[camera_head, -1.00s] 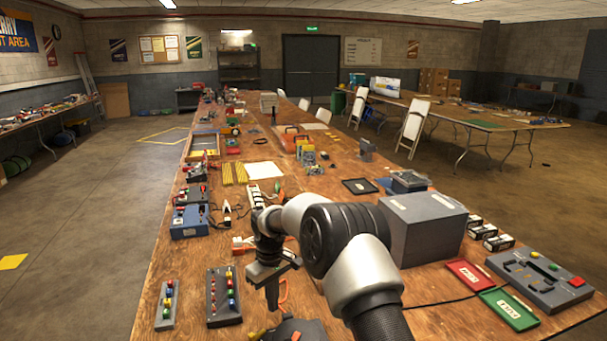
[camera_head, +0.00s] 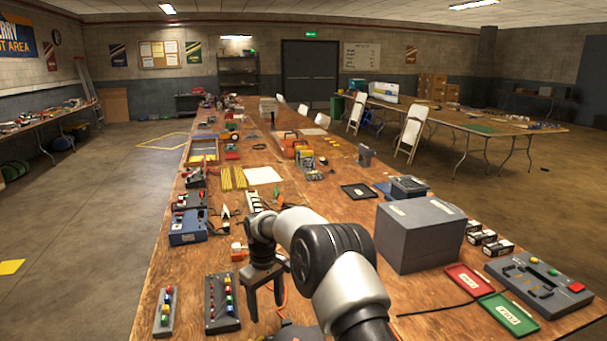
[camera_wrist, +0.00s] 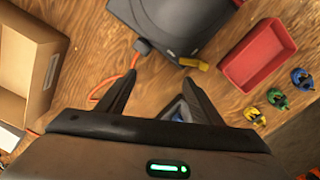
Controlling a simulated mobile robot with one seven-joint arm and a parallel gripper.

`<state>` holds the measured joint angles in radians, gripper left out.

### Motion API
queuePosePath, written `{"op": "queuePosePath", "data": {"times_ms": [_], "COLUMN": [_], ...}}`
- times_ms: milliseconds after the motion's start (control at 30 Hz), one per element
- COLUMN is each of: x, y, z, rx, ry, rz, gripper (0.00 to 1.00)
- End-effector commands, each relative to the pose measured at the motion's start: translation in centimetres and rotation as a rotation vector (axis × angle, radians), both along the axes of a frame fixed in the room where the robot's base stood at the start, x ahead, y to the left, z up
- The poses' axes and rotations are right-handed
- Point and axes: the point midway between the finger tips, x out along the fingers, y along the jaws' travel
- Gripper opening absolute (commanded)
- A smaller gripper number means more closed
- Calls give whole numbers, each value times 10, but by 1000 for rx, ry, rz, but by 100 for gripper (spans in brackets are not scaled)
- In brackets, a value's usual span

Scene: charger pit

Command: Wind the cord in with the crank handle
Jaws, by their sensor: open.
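A dark grey device (camera_wrist: 175,22) lies on the wooden table at the top of the wrist view. A short yellow piece (camera_wrist: 193,64) sticks out at its lower edge; I cannot tell surely whether it is the crank handle. An orange cord (camera_wrist: 104,85) runs from a grey connector (camera_wrist: 143,46) at the device's corner and curves down behind my left finger. My gripper (camera_wrist: 162,78) is open, with nothing between its fingertips, below the device and apart from the yellow piece. In the head view my gripper (camera_head: 266,298) points down over the near table, and my arm hides much of the device.
In the wrist view, an open tan box (camera_wrist: 30,62) is at left, a red tray (camera_wrist: 258,56) at right, with small yellow, green and blue pieces beside it. A large grey box (camera_head: 420,235) and two switch panels (camera_head: 222,302) (camera_head: 165,310) stand on the table in the head view.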

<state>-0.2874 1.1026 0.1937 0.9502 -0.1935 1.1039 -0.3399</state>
Motion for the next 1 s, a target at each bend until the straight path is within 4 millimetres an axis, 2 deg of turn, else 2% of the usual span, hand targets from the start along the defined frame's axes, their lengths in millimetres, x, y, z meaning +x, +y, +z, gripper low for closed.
{"op": "queuePosePath", "data": {"times_ms": [433,1000], "x": [0,0], "y": [0,0], "z": [4,49], "rx": [0,0], "ry": [0,0], "rz": [0,0], "gripper": [70,70]}}
